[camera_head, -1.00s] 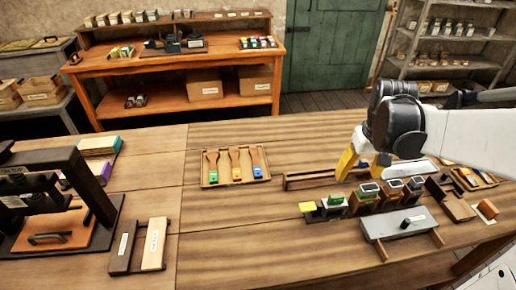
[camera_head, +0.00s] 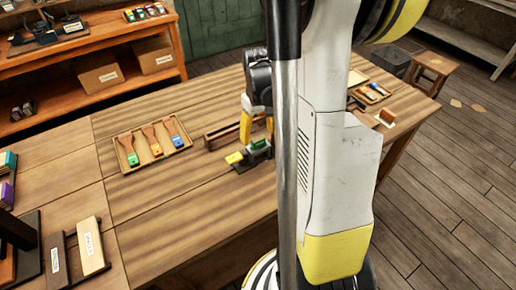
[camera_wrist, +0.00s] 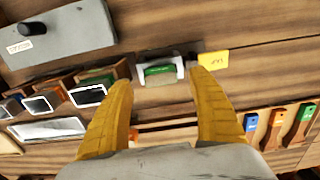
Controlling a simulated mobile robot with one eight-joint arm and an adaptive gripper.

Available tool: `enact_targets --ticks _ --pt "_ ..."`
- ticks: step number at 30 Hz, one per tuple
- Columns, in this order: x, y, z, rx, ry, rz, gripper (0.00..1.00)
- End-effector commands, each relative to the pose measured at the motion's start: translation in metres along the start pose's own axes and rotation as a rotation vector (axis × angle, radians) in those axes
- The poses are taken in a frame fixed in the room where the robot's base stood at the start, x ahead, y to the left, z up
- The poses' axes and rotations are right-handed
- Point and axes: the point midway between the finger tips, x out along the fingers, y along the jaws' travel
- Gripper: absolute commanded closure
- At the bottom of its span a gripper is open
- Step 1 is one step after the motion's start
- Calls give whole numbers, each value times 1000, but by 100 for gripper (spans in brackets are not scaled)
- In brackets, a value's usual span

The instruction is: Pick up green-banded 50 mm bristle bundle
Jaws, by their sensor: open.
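A small green-banded block, seemingly the bristle bundle (camera_wrist: 160,71), sits in a pale-edged holder in the wrist view. It also shows in the head view (camera_head: 258,144), beside a yellow label card (camera_head: 234,158). My gripper (camera_wrist: 160,78) is open, with its two yellow fingers spread to either side of the green piece in the wrist view. Nothing is between the fingers that I can see as held. In the head view my gripper (camera_head: 257,130) is low over the bench by the green piece. I cannot tell its exact height or whether it touches.
Other holders with white-framed tops (camera_wrist: 86,94) stand left of the green piece in the wrist view. A grey plate with a dark knob (camera_wrist: 60,35) lies beyond.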

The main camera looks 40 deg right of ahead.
Motion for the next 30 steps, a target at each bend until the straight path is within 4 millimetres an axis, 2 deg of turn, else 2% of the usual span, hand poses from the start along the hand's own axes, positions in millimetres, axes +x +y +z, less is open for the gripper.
enact_targets --ticks 1,4,11,16,17,20,21,27,30 --pt "13 0 0 0 0 0 31" --pt "25 0 0 0 0 0 31" --pt "25 0 0 0 0 0 31" --pt "25 0 0 0 0 0 82" --pt "25 0 0 0 0 0 85" --pt "25 0 0 0 0 0 86" --pt "25 0 0 0 0 0 90" --pt "24 0 0 0 0 0 90" --pt "16 0 0 0 0 0 90"
